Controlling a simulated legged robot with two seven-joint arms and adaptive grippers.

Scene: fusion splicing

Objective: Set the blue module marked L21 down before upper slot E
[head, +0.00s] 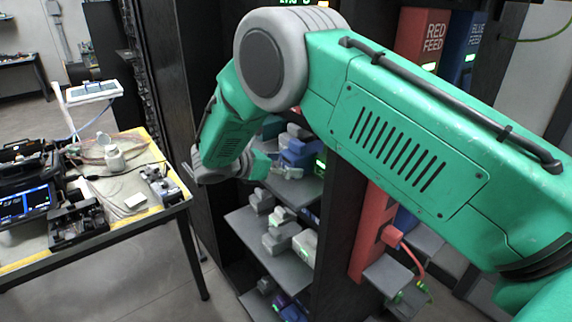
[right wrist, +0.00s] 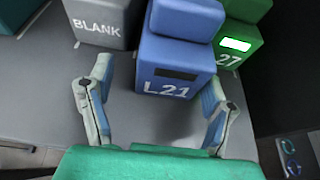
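The blue module marked L21 (right wrist: 176,66) stands upright on a grey shelf in the right wrist view. In the head view a blue module (head: 299,150) shows on the upper shelf, partly hidden by my arm. My right gripper (right wrist: 155,95) is open, with one finger on each side in front of the blue module's lower front. A gap shows at the left finger; I cannot tell whether the right finger touches. In the head view my right gripper (head: 283,168) reaches into the rack. My left gripper is not in view. I cannot make out slot E.
A grey BLANK module (right wrist: 97,24) stands left of L21, and a green module ending in 27 (right wrist: 237,58) stands close on its right. Lower shelves (head: 247,227) hold grey modules. A cluttered workbench (head: 150,215) stands at left. Red and blue feed columns (head: 421,38) stand at right.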

